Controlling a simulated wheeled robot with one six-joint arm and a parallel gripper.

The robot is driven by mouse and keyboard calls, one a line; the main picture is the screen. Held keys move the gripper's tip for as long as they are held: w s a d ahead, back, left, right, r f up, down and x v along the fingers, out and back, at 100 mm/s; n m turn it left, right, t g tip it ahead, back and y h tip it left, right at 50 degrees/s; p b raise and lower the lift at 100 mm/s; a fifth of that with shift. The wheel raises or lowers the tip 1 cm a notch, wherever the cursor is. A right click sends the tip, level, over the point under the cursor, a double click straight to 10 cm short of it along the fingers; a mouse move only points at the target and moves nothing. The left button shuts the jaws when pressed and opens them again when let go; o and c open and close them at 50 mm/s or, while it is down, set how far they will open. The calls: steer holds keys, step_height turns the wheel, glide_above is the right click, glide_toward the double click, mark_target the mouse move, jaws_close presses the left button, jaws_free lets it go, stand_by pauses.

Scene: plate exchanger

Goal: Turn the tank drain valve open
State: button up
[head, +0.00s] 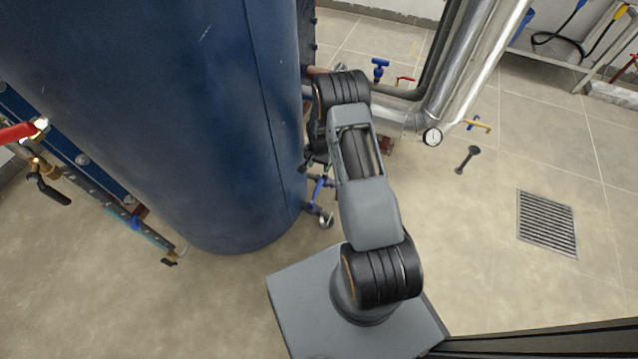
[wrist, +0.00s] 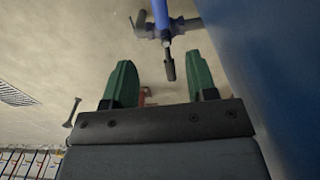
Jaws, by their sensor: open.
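The large blue tank (head: 170,110) stands left of my arm. Low on its right side is the drain valve (head: 318,190), with a blue lever and a short outlet; my arm and gripper partly hide it. In the head view the gripper (head: 312,160) is mostly hidden.
The tank wall (wrist: 265,70) is close on the right in the wrist view. Silver pipes with a gauge (head: 432,137) and other valves (head: 380,70) stand behind my arm. A floor grate (head: 547,222) and a dark loose-looking part (head: 467,159) are on the floor to the right.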

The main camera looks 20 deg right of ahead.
mark_target(319, 185)
step_height(319, 185, down, 14)
steer(key=b, duration=0.5)
steer(key=shift+r, duration=0.2)
steer(key=shift+c, duration=0.5)
jaws_close()
